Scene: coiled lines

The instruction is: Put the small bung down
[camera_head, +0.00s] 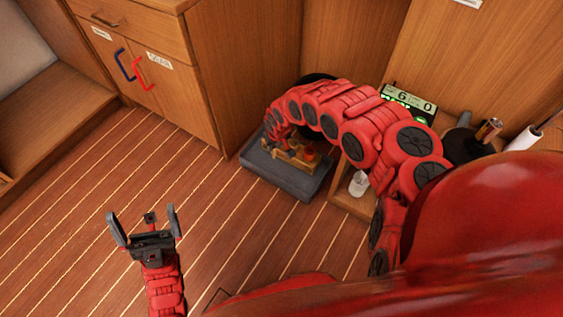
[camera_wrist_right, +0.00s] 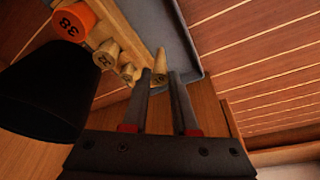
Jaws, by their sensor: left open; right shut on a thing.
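The small bung (camera_wrist_right: 160,64) is a pale tan cone at the fingertips of my right gripper (camera_wrist_right: 162,76) in the right wrist view. My right gripper is shut on it, beside the end of a row of bungs. The row holds a large orange bung (camera_wrist_right: 73,20) and smaller tan bungs (camera_wrist_right: 106,55) in a wooden rack (camera_head: 290,155). The rack sits in a dark grey tray (camera_head: 270,177). In the head view my right arm hides the held bung. My left gripper (camera_head: 145,220) is open and empty above the floor, far from the tray.
A wooden cabinet (camera_head: 165,90) with blue and red handles stands behind left. A black tapered object (camera_wrist_right: 45,95) is close beside the rack. A green-lit display reading 6 and 0 (camera_head: 408,103) stands right of my arm. The striped floor (camera_head: 70,200) at left is clear.

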